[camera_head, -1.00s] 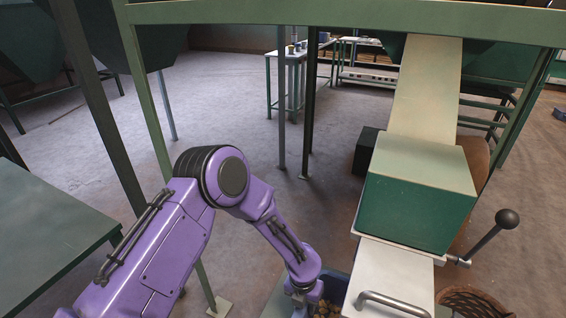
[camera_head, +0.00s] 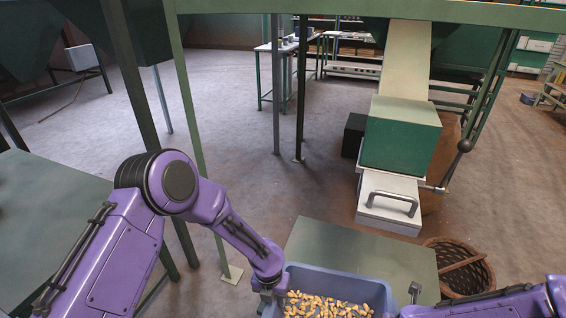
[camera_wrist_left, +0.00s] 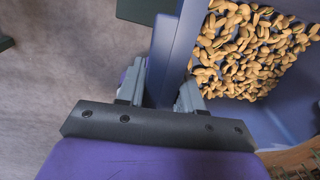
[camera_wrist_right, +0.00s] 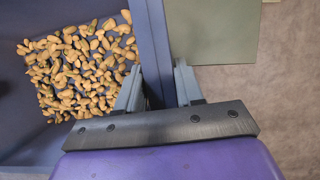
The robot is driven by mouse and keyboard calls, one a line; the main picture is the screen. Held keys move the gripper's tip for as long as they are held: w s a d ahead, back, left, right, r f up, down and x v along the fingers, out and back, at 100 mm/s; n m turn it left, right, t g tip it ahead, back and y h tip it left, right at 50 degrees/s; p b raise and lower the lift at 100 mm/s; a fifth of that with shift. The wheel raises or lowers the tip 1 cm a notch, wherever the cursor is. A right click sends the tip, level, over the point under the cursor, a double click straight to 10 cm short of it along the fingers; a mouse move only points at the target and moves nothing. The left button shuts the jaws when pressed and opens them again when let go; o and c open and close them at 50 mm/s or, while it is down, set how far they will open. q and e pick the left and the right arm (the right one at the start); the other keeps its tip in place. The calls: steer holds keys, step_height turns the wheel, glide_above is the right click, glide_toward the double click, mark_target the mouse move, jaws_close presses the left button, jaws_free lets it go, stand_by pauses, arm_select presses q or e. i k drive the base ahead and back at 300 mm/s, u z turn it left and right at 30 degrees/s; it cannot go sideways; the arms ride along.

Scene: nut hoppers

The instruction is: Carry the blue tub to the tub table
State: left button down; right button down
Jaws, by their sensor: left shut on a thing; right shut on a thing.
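The blue tub (camera_head: 305,278) is low in the head view, holding many brown nuts. My left gripper (camera_head: 268,292) is shut on the tub's left wall; the left wrist view shows its fingers (camera_wrist_left: 160,95) on either side of the blue rim (camera_wrist_left: 180,50). My right gripper is shut on the opposite wall (camera_wrist_right: 150,50), its fingers (camera_wrist_right: 158,88) astride the rim in the right wrist view. The tub looks level, in front of the chute. A bare green-topped table (camera_head: 50,220) stands at the left; I cannot tell if it is the tub table.
A grey-green stand (camera_head: 345,245) lies just beyond the tub. The hopper chute with its green box (camera_head: 400,135), handled slide (camera_head: 390,200) and lever (camera_head: 463,147) is ahead. A wicker basket (camera_head: 460,268) is at right. Green frame posts (camera_head: 200,150) stand at left. Open floor lies beyond.

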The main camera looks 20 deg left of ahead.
mark_target(38, 238)
steer(key=u, duration=3.9)
steer(key=i, duration=4.1)
steer(key=z, duration=3.15)
